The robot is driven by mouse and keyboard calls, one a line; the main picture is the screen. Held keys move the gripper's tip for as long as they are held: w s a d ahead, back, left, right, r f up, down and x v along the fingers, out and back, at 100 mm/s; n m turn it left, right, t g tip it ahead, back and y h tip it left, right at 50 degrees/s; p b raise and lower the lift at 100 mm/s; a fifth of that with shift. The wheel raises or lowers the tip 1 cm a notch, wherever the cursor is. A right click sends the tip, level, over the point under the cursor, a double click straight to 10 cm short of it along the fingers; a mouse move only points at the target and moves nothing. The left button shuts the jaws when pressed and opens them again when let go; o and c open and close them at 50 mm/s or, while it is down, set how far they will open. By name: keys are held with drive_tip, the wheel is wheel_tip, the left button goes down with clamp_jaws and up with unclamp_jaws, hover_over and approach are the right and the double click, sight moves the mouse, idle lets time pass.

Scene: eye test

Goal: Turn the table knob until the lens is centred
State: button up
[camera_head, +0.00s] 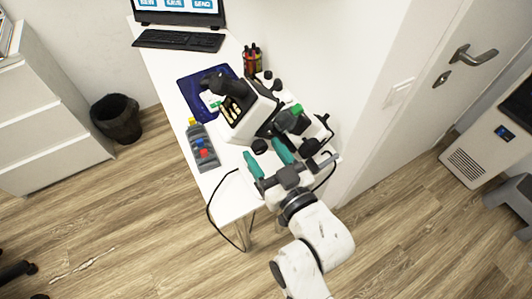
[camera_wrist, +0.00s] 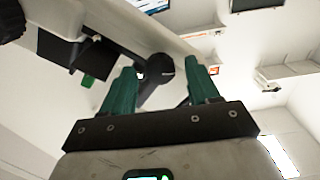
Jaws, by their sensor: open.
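A white and black instrument (camera_head: 250,120), resembling a microscope, stands on the white table (camera_head: 228,190). My gripper (camera_head: 268,158) has teal fingers and is open at the instrument's near side. A round black knob (camera_head: 260,146) on this side shows close to the fingertips. In the wrist view a round black knob (camera_wrist: 160,68) appears between the fingertips of my gripper (camera_wrist: 160,72). I see no finger clearly touching it, and cannot tell whether it lies between the fingers or beyond them. I cannot make out the lens or whether it is centred.
A grey rack (camera_head: 203,155) with yellow, blue and red tops stands left of the instrument. A dark blue mat (camera_head: 188,82), a pen holder (camera_head: 252,60) and a keyboard (camera_head: 180,40) are farther back. A black cable (camera_head: 209,205) hangs off the table edge. A bin (camera_head: 117,118) stands left.

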drive_tip(key=b+v, duration=0.2)
drive_tip(key=v, duration=0.9)
drive_tip(key=shift+w, duration=0.15)
drive_tip(key=s+d+f+m+g+h, duration=0.3)
drive_tip(key=d+f+g+h, duration=0.4)
drive_tip(key=d+f, duration=0.7)
drive_tip(key=s+d+f+m+g+h, duration=0.1)
drive_tip(key=s+d+f+m+g, duration=0.1)
drive_tip(key=s+d, duration=0.3)
drive_tip(key=s+d+f+m+g+h, duration=0.2)
drive_tip(key=s+d+f+g, duration=0.1)
drive_tip(key=s, duration=0.5)
drive_tip(key=shift+s+d+f+g, duration=0.2)
drive_tip(key=shift+d+f+g, duration=0.1)
drive_tip(key=shift+d+g, duration=0.65)
drive_tip(key=shift+a, duration=0.1)
idle(0.3)
